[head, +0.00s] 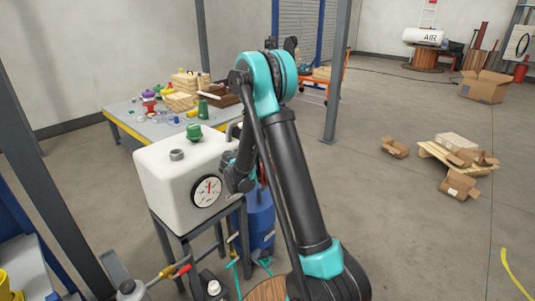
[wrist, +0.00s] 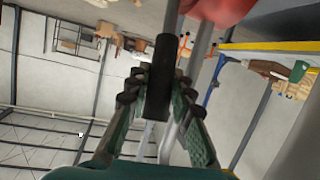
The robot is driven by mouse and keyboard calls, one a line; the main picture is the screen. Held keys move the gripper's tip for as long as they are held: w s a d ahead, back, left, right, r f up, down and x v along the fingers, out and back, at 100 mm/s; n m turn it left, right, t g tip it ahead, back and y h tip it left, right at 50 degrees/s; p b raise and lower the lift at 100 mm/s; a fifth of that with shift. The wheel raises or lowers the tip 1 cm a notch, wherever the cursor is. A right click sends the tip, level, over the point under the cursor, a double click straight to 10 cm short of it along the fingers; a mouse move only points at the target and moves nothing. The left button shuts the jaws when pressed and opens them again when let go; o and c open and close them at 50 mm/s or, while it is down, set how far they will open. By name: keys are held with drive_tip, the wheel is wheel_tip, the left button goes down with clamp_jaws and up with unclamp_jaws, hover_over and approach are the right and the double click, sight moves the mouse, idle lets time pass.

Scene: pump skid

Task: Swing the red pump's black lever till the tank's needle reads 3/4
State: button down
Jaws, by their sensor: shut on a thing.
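Part of the red pump (wrist: 222,8) shows at the top edge of the wrist view. In the head view, my arm hides the lever and pump.
A blue cylinder (head: 260,218) stands beside the tank stand, partly behind my arm. A workbench (head: 133,127) with several small items is behind the tank. Pipework with a red valve handle (head: 181,271) is in front. Open floor lies to the right, with cardboard boxes farther off.

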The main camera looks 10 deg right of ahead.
drive_tip(key=shift+a, duration=0.1)
idle(0.3)
drive_tip(key=c, duration=1.3)
unclamp_jaws()
drive_tip(key=v, duration=1.2)
drive_tip(key=shift+f, duration=0.15)
